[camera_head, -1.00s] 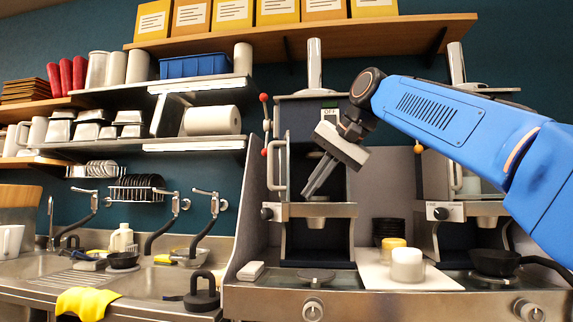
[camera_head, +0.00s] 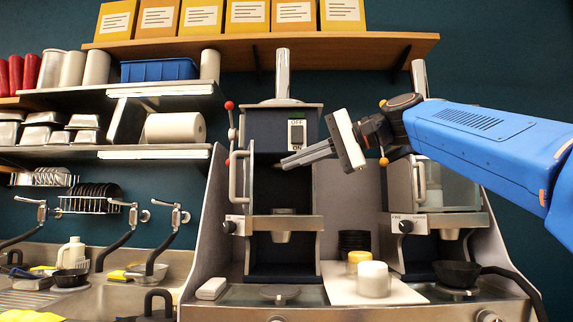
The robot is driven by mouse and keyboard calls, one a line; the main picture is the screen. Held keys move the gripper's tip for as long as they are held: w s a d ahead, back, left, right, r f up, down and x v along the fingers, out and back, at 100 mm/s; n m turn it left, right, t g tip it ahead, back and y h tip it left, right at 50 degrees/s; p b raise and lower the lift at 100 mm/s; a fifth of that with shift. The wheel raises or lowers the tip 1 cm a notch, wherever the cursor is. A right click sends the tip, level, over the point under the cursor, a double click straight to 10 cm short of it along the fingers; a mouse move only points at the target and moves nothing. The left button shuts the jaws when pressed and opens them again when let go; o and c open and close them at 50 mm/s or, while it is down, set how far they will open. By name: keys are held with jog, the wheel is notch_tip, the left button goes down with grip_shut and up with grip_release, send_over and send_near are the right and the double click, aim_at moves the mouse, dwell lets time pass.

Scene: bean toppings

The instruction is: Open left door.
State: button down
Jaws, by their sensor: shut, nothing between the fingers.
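The left machine (camera_head: 263,117) has a tall dark compartment with a vertical metal door handle (camera_head: 237,178) at its left side. The left door (camera_head: 250,180) shows as a narrow metal strip beside this handle, seemingly edge-on. I see no pane across the dark opening, but cannot tell the door's exact angle. My gripper (camera_head: 283,163) comes from the right and points left, its fingers shut and empty. Its tips appear in front of the compartment's upper part, right of the handle and apart from it in the picture. Their depth is unclear.
A red-knobbed lever (camera_head: 229,105) stands at the machine's upper left. The right machine (camera_head: 450,185) has its own handled glass door. A white tray (camera_head: 405,293) with a white cup (camera_head: 373,279) lies between the machines. Shelves and a sink (camera_head: 120,298) are left.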

aim_at(233, 178)
jog(key=x, duration=0.8)
jog(key=r+x, duration=0.1)
jog(key=x, duration=0.3)
jog(key=shift+a, duration=0.25)
jog(key=shift+s+a+t, duration=0.1)
jog(key=shift+a+t, duration=0.2)
jog(key=shift+a, duration=0.3)
jog(key=a+m, duration=0.1)
jog(key=a, duration=0.5)
jog(key=shift+a+t+h, duration=0.3)
jog(key=shift+a+t, duration=0.1)
